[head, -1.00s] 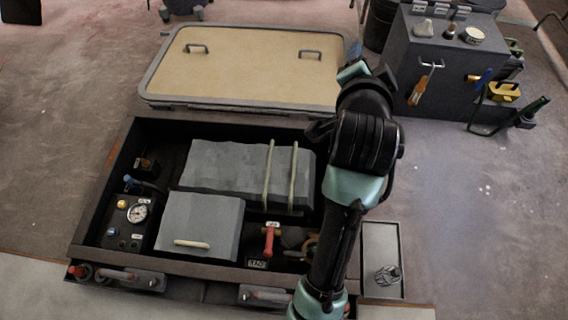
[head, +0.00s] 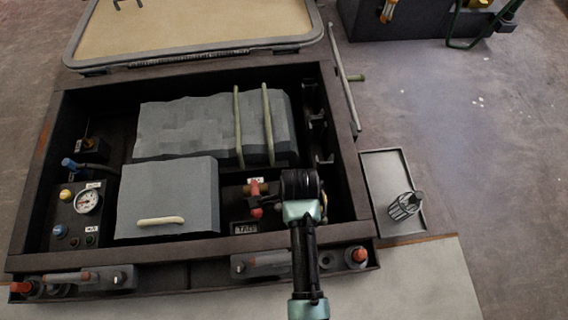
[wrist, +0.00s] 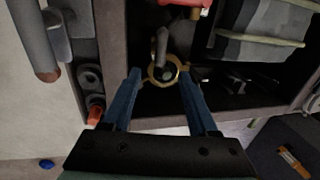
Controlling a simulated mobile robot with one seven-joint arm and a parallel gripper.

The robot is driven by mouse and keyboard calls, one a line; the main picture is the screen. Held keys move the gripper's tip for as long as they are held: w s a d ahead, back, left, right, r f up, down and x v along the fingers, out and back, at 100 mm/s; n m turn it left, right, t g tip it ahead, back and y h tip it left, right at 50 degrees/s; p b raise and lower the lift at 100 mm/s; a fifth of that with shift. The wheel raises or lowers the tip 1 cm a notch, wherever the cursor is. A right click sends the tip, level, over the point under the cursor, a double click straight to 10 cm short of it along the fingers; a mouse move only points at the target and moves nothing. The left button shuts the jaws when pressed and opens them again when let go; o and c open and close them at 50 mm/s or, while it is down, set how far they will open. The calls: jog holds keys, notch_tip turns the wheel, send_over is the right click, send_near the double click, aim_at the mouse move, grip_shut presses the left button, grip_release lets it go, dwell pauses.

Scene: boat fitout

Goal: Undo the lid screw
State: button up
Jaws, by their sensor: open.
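A brass ring (wrist: 163,71) with a dark centre sits low in the bilge box in the wrist view; a grey rod-like part (wrist: 161,45) rises beside it. I cannot tell for sure which part is the lid screw. My gripper (wrist: 160,78) is open, its two blue fingers on either side of the ring with gaps; nothing is held. I cannot tell how far above the ring the tips are. In the head view my arm hides the fingers and most of the ring, leaving only a brass edge (head: 323,206).
A red-handled valve (head: 257,189) is close left of my arm. Grey covers (head: 168,198) fill the box's middle. A tray (head: 380,172) holding a wire basket (head: 404,206) lies to the right. The box's rim (head: 345,165) is near. The floor farther right is clear.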

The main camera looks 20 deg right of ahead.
jog(key=f+b, duration=0.3)
jog(key=f, duration=0.1)
jog(key=w+f+b, duration=0.1)
jog(key=f+b, duration=0.2)
jog(key=f, duration=0.1)
jog(key=w+f+b, duration=0.1)
jog(key=f+b, duration=0.2)
jog(key=f, duration=0.1)
jog(key=shift+w+d+f+b, duration=0.2)
jog(key=shift+w+d+b, duration=0.1)
jog(key=shift+d, duration=0.1)
jog(key=shift+c, duration=0.2)
grip_shut()
